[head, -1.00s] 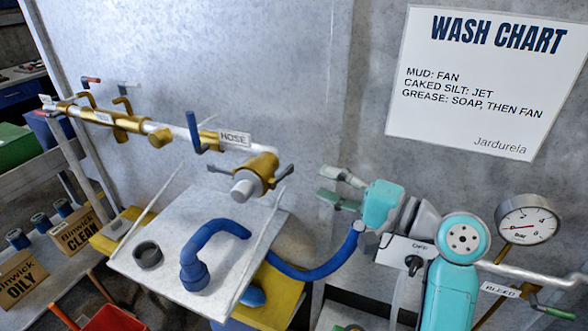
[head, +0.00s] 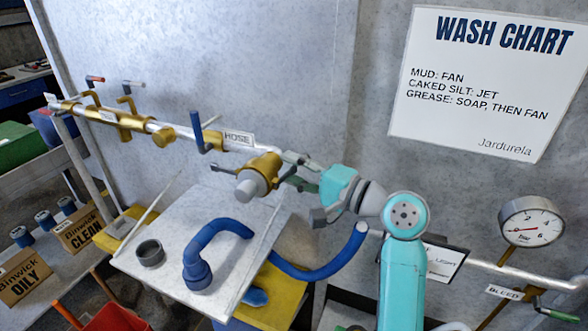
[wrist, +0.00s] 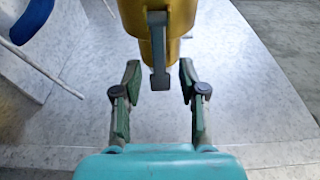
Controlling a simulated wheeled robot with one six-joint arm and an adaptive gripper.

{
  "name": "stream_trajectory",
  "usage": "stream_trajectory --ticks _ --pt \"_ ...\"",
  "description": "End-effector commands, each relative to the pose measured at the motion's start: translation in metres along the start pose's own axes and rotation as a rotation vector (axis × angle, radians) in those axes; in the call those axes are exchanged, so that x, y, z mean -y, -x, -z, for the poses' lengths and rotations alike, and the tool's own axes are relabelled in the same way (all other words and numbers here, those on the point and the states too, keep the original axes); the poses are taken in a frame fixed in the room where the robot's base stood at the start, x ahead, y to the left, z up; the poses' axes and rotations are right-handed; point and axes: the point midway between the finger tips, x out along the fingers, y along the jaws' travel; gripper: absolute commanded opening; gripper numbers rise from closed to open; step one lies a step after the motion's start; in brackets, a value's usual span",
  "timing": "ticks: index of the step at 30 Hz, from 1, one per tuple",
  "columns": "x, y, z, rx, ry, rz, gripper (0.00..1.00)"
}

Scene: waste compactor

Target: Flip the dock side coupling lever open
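The brass hose coupling (head: 264,165) sits on the end of the wall pipe, with a grey round end facing out. One grey lever (head: 221,171) sticks out on its left side. In the wrist view the coupling's yellow body (wrist: 175,20) is at the top, with another grey lever (wrist: 158,55) pointing toward me. My gripper (head: 288,168) is at the coupling's right side. In the wrist view my gripper (wrist: 158,80) is open, one finger on each side of that lever's end, with gaps on both sides. In the head view my fingers largely hide this lever.
A white tray (head: 160,285) below holds a blue curved hose (head: 195,265) and a dark ring (head: 150,253). A blue valve handle (head: 198,132) stands on the pipe left of the coupling. A pressure gauge (head: 531,222) and pipe are at right.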

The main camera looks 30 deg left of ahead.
Motion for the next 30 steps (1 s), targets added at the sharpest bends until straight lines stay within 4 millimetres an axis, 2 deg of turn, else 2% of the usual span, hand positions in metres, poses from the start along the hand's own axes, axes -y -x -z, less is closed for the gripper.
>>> stream_trajectory --ticks 1,4,17,30 --pt "0.0 0.0 0.0 0.0 0.0 0.0 0.23" --pt "0.0 0.0 0.0 0.0 0.0 0.0 0.0" --pt "-0.001 0.003 -0.001 -0.047 0.001 -0.001 0.0" --pt "-0.001 0.02 -0.006 -0.36 0.002 0.0 0.0"
